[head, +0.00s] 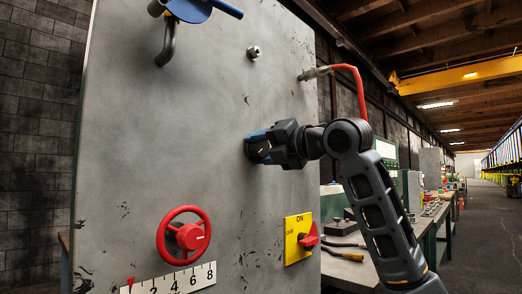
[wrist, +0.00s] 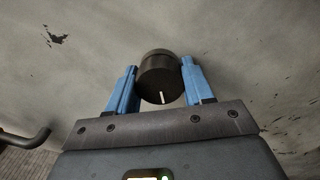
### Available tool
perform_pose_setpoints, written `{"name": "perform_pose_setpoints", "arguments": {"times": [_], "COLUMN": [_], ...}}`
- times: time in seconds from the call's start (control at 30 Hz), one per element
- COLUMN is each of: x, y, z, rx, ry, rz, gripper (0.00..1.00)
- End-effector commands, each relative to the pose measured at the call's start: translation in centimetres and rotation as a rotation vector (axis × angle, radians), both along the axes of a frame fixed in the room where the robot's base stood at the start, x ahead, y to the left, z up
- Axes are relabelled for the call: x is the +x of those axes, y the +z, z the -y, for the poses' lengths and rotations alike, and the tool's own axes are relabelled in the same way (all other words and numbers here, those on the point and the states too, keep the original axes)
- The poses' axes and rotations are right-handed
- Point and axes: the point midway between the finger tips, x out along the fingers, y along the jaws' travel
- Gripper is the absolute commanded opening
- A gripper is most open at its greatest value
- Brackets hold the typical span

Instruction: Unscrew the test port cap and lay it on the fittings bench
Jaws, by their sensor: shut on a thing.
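The test port cap (wrist: 160,80) is a dark round cap with a short white mark near its lower edge. It sits against the grey panel in the wrist view. My gripper (wrist: 158,82) has its two blue fingers on either side of the cap, shut on it. In the head view my gripper (head: 260,147) reaches the middle of the upright grey panel (head: 130,140), and the cap is hidden behind the fingers. The fittings bench may be the green-edged bench (head: 350,268) to the right of the panel, partly behind my arm.
Tools lie on the bench. An open aisle runs at far right.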

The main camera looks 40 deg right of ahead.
Motion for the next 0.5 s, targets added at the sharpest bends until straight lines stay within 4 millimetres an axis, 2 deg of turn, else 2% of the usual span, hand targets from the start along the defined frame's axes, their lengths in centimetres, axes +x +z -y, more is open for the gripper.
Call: {"name": "perform_pose_setpoints", "arguments": {"times": [0.03, 0.07, 0.33, 0.5], "x": [0.06, 0.06, 0.02, 0.01], "y": [0.12, 0.12, 0.06, 0.04], "z": [-0.01, -0.01, -0.01, -0.01], "rx": [0.0, 0.0, 0.001, 0.002], "ry": [0.0, 0.0, 0.0, 0.001], "rz": [0.003, 0.002, 0.001, 0.001], "gripper": [0.2, 0.54, 0.8, 0.81]}}
